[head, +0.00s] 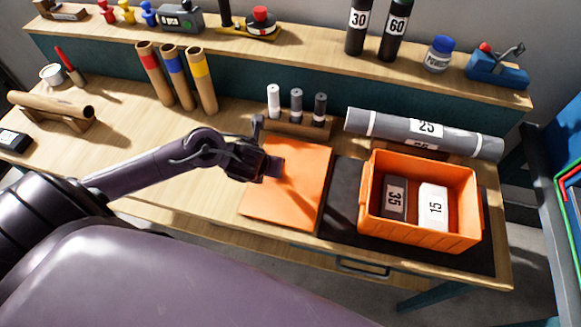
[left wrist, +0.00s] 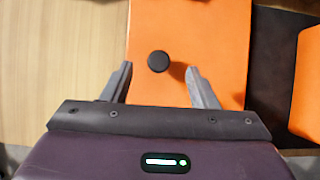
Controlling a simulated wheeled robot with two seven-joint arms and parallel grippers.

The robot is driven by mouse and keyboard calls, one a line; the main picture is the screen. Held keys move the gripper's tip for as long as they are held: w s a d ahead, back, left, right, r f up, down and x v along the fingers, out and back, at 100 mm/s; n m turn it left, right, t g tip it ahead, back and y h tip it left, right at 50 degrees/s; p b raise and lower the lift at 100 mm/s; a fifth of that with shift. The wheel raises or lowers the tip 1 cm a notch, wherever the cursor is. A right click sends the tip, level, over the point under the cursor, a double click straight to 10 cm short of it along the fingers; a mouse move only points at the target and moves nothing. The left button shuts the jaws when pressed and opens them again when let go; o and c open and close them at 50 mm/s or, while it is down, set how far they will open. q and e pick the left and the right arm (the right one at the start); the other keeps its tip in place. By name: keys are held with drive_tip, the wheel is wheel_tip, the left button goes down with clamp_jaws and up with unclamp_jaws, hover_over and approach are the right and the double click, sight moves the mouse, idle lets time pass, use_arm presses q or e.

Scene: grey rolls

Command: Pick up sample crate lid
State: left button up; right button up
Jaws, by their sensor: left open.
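The sample crate lid (head: 294,202) is a flat orange panel lying on the wooden bench, left of the orange crate. In the left wrist view the lid (left wrist: 190,30) has a round black knob (left wrist: 158,61) on it. My left gripper (head: 277,167) is over the lid in the head view and hides part of it, including the knob. In the left wrist view my left gripper (left wrist: 160,82) is open, its two fingers on either side of the knob with gaps. I cannot tell its height above the lid. My right gripper is not in view.
The open orange crate (head: 420,240) on a dark mat (head: 340,205) holds a grey block and a white block. Behind are a holder with small grey rolls (head: 297,104) and a long grey roll (head: 387,127). Bare bench lies left of the lid.

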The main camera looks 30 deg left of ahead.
sight(288, 176)
use_arm(q)
drive_tip(key=shift+w+a+f, duration=0.1)
drive_tip(key=shift+w+f, duration=0.05)
drive_tip(key=shift+f, duration=0.5)
drive_tip(key=shift+w+f, duration=0.1)
drive_tip(key=shift+f, duration=0.5)
drive_tip(key=x, duration=0.3)
drive_tip(key=shift+b, duration=0.3)
drive_tip(key=shift+w+a+f, duration=0.15)
drive_tip(key=shift+w+f, duration=0.2)
drive_tip(key=shift+f, duration=0.1)
drive_tip(key=c, duration=0.6)
drive_tip(key=shift+c, duration=2.7)
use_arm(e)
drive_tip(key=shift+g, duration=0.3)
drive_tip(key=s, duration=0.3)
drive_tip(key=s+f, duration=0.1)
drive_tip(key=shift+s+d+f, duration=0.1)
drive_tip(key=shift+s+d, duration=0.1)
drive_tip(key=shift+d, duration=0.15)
